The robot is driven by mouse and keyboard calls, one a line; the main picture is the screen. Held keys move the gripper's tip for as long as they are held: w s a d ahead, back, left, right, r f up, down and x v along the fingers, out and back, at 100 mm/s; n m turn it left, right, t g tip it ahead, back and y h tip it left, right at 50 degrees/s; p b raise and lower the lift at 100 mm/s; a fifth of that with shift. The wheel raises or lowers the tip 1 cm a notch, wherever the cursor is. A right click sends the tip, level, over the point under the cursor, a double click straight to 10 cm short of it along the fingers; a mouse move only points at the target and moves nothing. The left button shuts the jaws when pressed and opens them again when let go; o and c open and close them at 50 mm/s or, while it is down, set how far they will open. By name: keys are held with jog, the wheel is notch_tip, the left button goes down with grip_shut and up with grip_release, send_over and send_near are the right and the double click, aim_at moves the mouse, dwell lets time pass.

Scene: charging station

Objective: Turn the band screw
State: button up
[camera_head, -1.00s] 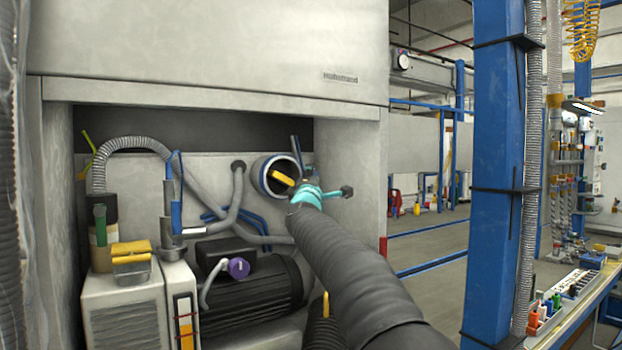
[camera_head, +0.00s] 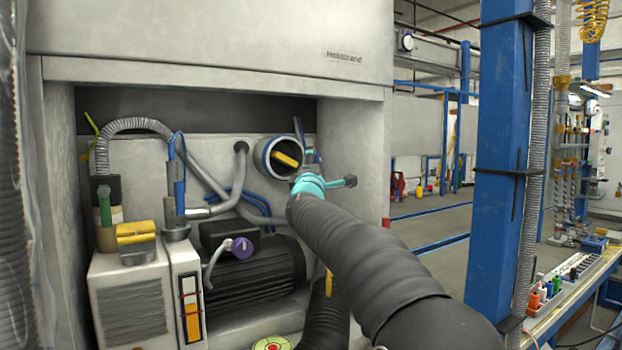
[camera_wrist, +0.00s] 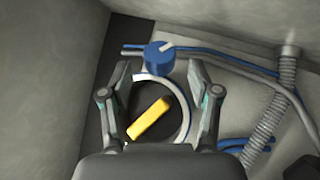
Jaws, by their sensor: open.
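A round pipe mouth with a blue and pale rim (camera_head: 261,160) opens in the cabinet's back wall, with a yellow bar (camera_head: 286,159) across its dark inside. In the wrist view the yellow bar (camera_wrist: 150,119) lies slantwise inside the ring. A blue round knob with a pale pointer (camera_wrist: 160,58) sits at the top edge of the ring; it may be the band screw, but its thread or slot cannot be made out. My gripper (camera_wrist: 159,76) is open and empty, one finger on each side of the ring, with the knob ahead between the fingertips. In the head view my gripper (camera_head: 312,160) is partly hidden beside the pipe mouth.
The cabinet's right wall (camera_head: 350,150) stands close to my arm. Blue tubes and a ribbed grey hose (camera_wrist: 268,120) run right of the ring in the wrist view. A black motor (camera_head: 255,275) and a pump with a yellow block (camera_head: 136,232) fill the lower left.

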jog(key=v, duration=0.8)
